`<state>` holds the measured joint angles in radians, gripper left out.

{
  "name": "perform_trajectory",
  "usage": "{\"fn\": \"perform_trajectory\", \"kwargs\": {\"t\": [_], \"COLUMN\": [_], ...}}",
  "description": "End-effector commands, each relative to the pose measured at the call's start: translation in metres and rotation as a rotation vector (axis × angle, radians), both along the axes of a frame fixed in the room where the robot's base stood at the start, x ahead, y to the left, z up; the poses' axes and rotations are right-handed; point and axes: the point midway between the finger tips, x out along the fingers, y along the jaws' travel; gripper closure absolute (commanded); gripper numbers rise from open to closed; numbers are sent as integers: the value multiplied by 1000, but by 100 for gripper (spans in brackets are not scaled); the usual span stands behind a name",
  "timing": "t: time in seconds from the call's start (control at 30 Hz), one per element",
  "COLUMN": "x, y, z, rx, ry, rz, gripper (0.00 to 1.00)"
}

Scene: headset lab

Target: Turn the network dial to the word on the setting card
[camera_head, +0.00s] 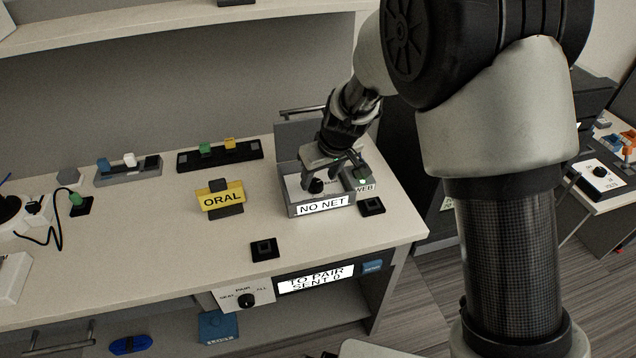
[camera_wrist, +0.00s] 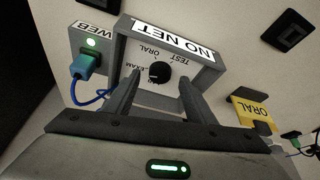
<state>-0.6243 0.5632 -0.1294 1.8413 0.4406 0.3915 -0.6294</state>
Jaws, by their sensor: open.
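The network dial (camera_wrist: 160,72) is a round black knob on the white face of a grey box (camera_wrist: 204,62) labelled NO NET. Words around it include TEST, ORAL and EXAM; another below is partly hidden. A small light mark lies at the knob's left side, near EXAM, but its exact setting is hard to tell. The yellow setting card (camera_head: 221,196) reads ORAL and stands left of the box; it also shows in the wrist view (camera_wrist: 254,107). My gripper (camera_wrist: 160,79) is open, one finger on each side of the knob in the picture. I cannot tell whether they touch it.
A WEB socket (camera_wrist: 92,47) with a lit green light and a blue plug (camera_wrist: 83,66) sits beside the box. Black pads (camera_head: 265,249) lie on the table.

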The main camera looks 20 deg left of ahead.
Motion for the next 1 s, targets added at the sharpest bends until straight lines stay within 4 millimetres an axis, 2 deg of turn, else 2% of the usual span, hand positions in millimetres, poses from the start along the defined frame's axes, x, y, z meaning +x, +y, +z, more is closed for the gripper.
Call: {"fn": "perform_trajectory", "kwargs": {"t": [0.03,0.2,0.57,0.8,1.0], "x": [2,7,9,8,8], "y": [2,7,9,8,8], "z": [-10,-24,-28,-28,-28], "rx": [-1,0,1,0,1], "ry": [2,0,-1,0,1], "rz": [0,0,0,0,-2], "gripper": [50,50,50,89,91]}}
